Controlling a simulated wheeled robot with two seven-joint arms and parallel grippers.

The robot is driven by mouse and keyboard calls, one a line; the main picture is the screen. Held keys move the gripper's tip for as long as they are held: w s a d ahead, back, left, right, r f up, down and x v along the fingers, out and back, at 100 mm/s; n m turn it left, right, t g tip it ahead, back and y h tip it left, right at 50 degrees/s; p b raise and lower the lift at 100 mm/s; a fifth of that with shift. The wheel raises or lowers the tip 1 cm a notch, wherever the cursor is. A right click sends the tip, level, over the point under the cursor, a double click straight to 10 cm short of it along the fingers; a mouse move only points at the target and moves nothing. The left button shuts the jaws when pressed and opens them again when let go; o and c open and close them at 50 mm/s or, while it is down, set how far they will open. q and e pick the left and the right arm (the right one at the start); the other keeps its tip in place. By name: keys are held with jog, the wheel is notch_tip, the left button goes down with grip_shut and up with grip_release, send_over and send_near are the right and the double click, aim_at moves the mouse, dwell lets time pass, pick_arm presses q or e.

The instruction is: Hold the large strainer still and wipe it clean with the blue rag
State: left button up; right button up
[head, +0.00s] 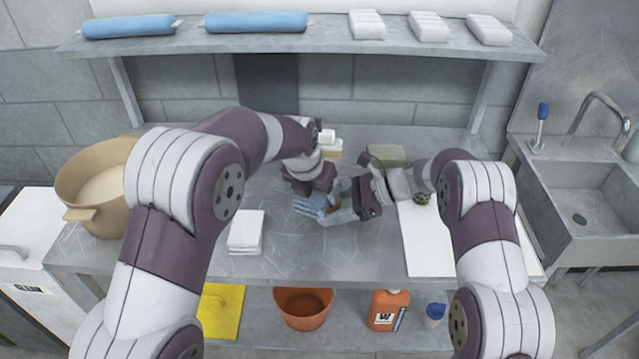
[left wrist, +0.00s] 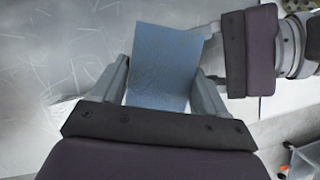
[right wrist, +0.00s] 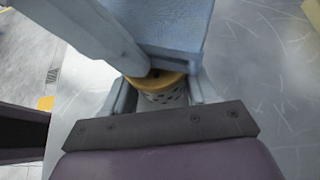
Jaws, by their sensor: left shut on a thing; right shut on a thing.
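The blue rag (head: 308,206) is held in my left gripper (head: 318,196), low over the middle of the bench. It shows as a blue sheet (left wrist: 165,65) between the fingers in the left wrist view. The large strainer (right wrist: 163,97) has a yellow rim and a perforated metal body, and my right gripper (right wrist: 162,88) is shut on it. In the right wrist view the rag (right wrist: 175,25) lies over or right against the strainer's top; I cannot tell how firmly they touch. In the head view the strainer is mostly hidden by the grippers.
A folded white cloth stack (head: 246,232) lies left of the grippers. A white board (head: 425,245) with a small metal part (head: 422,198) is at right. A greenish block (head: 385,153) stands behind. A tan pot (head: 100,185) is far left. The front middle of the bench is clear.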

pick_arm(q)
jog(key=shift+s+a, duration=0.1)
jog(key=shift+s, duration=0.05)
jog(key=shift+w+d+f, duration=0.1)
jog(key=shift+w+d, duration=0.2)
jog(key=shift+w, duration=0.35)
jog(key=shift+w+d, duration=0.25)
jog(key=shift+w, duration=0.4)
jog(key=shift+s+a, duration=0.25)
jog(key=shift+s, duration=0.4)
jog(key=shift+s+a, duration=0.25)
jog(key=shift+s, duration=0.4)
jog(key=shift+w+d, duration=0.3)
jog(key=shift+w, duration=0.4)
jog(key=shift+w+d, duration=0.25)
jog(key=shift+w, duration=0.45)
jog(key=a+r, duration=0.5)
jog(key=r, duration=0.5)
jog(key=shift+r, duration=0.2)
